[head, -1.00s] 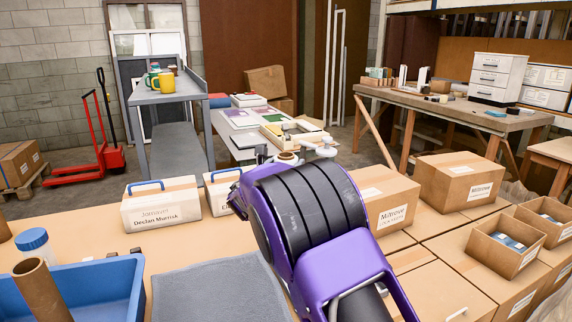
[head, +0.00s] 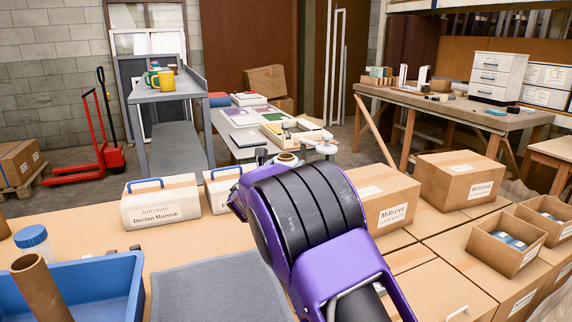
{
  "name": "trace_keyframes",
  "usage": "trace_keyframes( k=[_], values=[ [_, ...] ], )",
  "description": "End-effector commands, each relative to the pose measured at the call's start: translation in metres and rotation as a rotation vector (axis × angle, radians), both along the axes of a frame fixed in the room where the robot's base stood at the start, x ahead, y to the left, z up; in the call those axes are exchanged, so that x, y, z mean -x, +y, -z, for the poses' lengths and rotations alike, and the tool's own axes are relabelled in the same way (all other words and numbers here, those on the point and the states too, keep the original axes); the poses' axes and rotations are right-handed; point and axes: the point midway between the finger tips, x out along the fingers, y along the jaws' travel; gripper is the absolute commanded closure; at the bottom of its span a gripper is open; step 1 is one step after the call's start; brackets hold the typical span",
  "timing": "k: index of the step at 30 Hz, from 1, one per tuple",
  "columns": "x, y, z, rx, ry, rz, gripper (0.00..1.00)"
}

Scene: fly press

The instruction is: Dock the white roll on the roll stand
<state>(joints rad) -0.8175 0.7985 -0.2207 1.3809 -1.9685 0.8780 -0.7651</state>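My purple and black arm fills the middle of the head view and hides most of what lies behind it. A small round pale top with a brown ring (head: 287,158), perhaps the end of a roll, shows just above the arm. Small grey and whitish parts stand on either side of it; I cannot tell whether they belong to my gripper or to a stand. My gripper's fingers cannot be made out. I cannot identify the white roll or the roll stand with certainty.
A blue bin (head: 115,268) with a cardboard tube (head: 40,288) and a blue-lidded jar (head: 34,243) are at left. White blue-handled boxes (head: 160,203) stand behind a grey mat (head: 215,285). Cartons (head: 462,182) crowd the right. A low table (head: 240,118) and workbench (head: 450,115) stand beyond.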

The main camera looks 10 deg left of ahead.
Motion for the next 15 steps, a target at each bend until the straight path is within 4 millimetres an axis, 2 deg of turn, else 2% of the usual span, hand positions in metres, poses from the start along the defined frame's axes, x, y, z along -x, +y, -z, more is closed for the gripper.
trace_keyframes(
  k=[1, 2, 11, 15],
  values=[
    [-0.0002, -0.0001, -0.0022, -0.001, -0.003, 0.0, 0.08],
    [-0.0002, -0.0001, -0.0021, -0.001, -0.003, 0.0, 0.02],
    [0.0008, 0.0002, 0.0019, 0.001, 0.003, -0.001, 0.02],
    [0.009, 0.0021, 0.0023, 0.001, 0.003, -0.001, 0.02]
  ],
)
